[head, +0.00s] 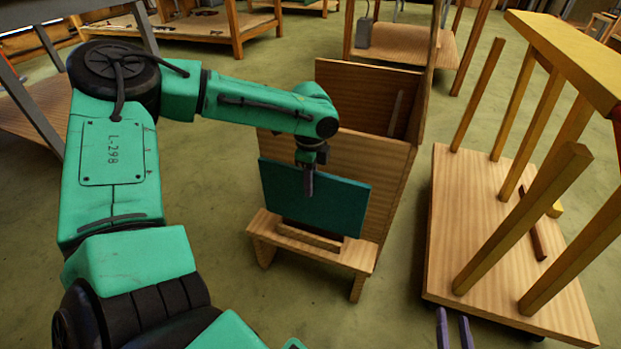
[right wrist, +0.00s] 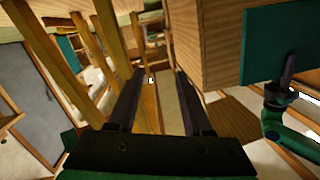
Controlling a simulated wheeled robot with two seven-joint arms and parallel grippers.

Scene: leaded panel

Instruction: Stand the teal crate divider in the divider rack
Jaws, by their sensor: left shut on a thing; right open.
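The teal crate divider (head: 338,205) is a flat panel standing nearly upright over a low wooden bench (head: 357,256) with a raised strip. Its lower edge is partly hidden, so I cannot tell if it rests there. It also shows in the right wrist view (right wrist: 268,42). My left gripper (head: 308,190) is shut on the divider near its upper middle. My right gripper (head: 454,318) is open and empty at the bottom edge; its fingers also show in the right wrist view (right wrist: 161,74). A wooden base with slanted yellow posts (head: 450,215) stands right; I cannot tell whether this is the divider rack.
A tall open-topped wooden case (head: 367,155) stands close behind the divider. A yellow beam (head: 575,60) tops the posts at the right. Workbenches (head: 190,28) stand at the back. Green floor (head: 395,315) is clear between the bench and the posted base.

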